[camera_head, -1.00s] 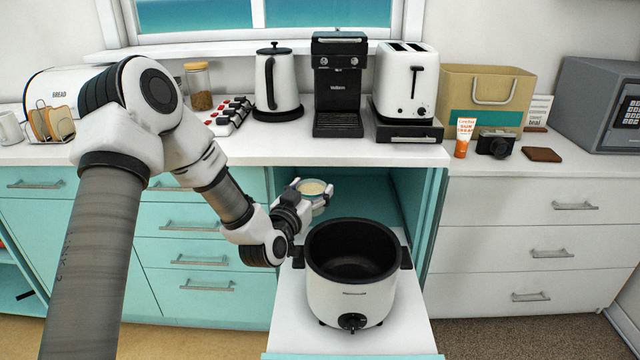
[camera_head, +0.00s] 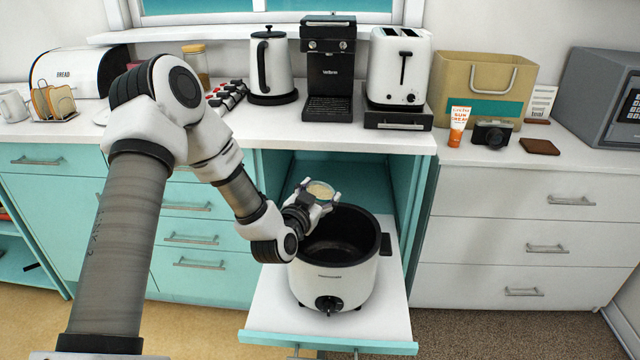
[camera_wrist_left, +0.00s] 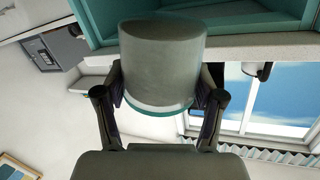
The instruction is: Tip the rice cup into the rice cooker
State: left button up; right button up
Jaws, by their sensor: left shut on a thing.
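The rice cup (camera_head: 320,190) is a small clear cup with pale rice in it. My left gripper (camera_head: 318,200) is shut on it and holds it roughly upright above the back left rim of the rice cooker. In the left wrist view the cup (camera_wrist_left: 162,62) fills the space between the fingers of the gripper (camera_wrist_left: 158,105). The rice cooker (camera_head: 330,285) is white with a black inner pot, has no lid on, and stands on the pulled-out white shelf (camera_head: 265,315). The part of its pot behind the gripper is hidden. My right gripper is not in view.
The counter (camera_head: 380,140) overhangs behind the cooker. The open teal cabinet (camera_head: 345,180) is behind the shelf.

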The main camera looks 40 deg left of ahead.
pick_arm(q)
jog(key=m+p, duration=0.1)
jog(key=r+m+g+p, duration=0.1)
jog(key=m+p, duration=0.1)
jog(key=shift+d+y+p, duration=0.1)
jog(key=shift+y+p, duration=0.2)
jog(key=m, duration=0.1)
jog(key=f+m+g+p, duration=0.1)
jog(key=m, duration=0.1)
jog(key=d+f+m+g+y, duration=0.1)
jog(key=shift+w, duration=0.3)
jog(key=m+p, duration=0.2)
jog(key=g+y+p, duration=0.1)
jog(key=p, duration=0.1)
jog(key=shift+w+d+f+m, duration=0.3)
jog(key=shift+d+f+m, duration=0.05)
jog(key=shift+m, duration=0.05)
jog(key=shift+d+f+m+y+p, duration=0.1)
jog(key=shift+f+m+y+p, duration=0.3)
jog(key=shift+m+y, duration=0.1)
jog(key=shift+w+d+f, duration=0.1)
